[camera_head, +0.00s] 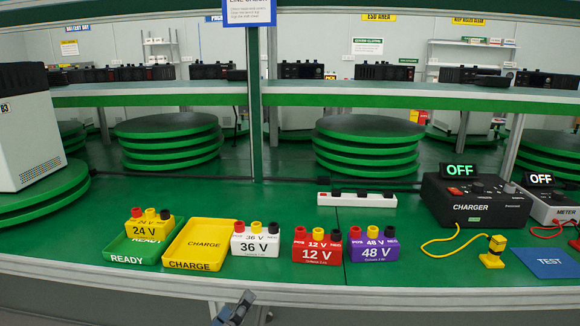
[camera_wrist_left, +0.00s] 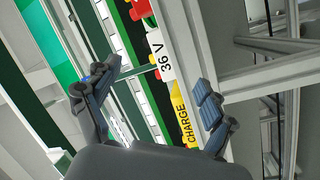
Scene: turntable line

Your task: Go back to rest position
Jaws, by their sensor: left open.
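My left gripper (camera_head: 235,308) shows at the bottom of the head view, in front of the bench's front edge and apart from everything on the bench. In the left wrist view its two fingers (camera_wrist_left: 158,76) are spread wide with nothing held between them. Beyond them show part of the white 36 V block (camera_wrist_left: 163,52) and the yellow CHARGE tray (camera_wrist_left: 182,118). My right gripper is in neither view.
The yellow 24 V block (camera_head: 150,224) sits in the green READY tray (camera_head: 128,258). The CHARGE tray (camera_head: 202,264) is empty. The red 12 V (camera_head: 317,254) and purple 48 V (camera_head: 374,251) blocks stand right of centre. The charger (camera_head: 475,208) reads OFF.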

